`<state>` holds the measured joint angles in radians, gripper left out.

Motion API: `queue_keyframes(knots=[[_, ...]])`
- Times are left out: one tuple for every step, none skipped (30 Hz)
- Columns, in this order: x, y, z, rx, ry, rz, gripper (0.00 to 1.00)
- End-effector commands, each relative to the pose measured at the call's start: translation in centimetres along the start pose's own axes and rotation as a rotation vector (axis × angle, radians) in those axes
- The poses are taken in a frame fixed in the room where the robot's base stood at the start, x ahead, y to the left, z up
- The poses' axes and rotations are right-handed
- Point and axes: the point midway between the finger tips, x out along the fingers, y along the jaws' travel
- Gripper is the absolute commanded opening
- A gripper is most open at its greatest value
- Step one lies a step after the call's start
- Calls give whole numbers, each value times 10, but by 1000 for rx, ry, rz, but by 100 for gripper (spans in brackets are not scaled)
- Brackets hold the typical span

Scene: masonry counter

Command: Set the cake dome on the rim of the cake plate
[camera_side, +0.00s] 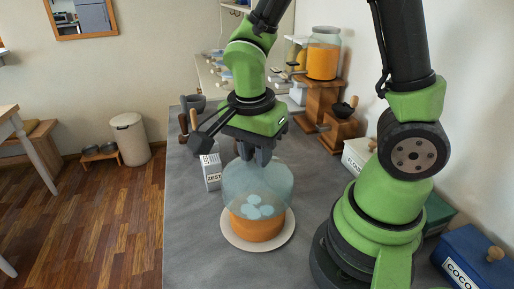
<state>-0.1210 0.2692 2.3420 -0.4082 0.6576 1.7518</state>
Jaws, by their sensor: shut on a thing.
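The cake dome (275,180) is clear and bluish, and it surrounds the upper part of an orange cake (254,228) with pale round pieces on top. The cake stands on the white cake plate (286,236) on the grey counter. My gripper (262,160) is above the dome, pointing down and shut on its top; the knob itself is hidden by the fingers. The dome looks upright. Its lower edge appears to be above the plate's rim, with the cake's orange side showing below it.
A white ZEST carton (211,173) stands close on the left of the dome. A wooden grinder (341,132) and a jar of orange contents (323,54) stand back right. The front left of the counter (197,262) is clear.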

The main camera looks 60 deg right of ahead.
Motion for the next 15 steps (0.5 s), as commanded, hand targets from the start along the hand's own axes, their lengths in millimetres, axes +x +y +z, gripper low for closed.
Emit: queue_keyframes(knots=[[2, 0, 0, 0, 1, 3, 0], [4, 0, 0, 0, 2, 4, 0], [7, 0, 0, -1, 2, 4, 0], [9, 0, 1, -1, 3, 4, 0], [12, 0, 1, 0, 3, 5, 0], [16, 0, 2, -1, 3, 5, 0], [19, 0, 2, 0, 2, 5, 0], [22, 1, 2, -1, 2, 7, 0], [26, 1, 3, -1, 1, 6, 0], [29, 1, 4, -2, 0, 6, 0], [32, 1, 4, -1, 2, 6, 0], [36, 0, 4, -1, 4, 4, 0], [38, 0, 4, -2, 5, 4, 0], [41, 0, 4, -1, 5, 3, 0], [44, 0, 5, 0, 5, 4, 0]])
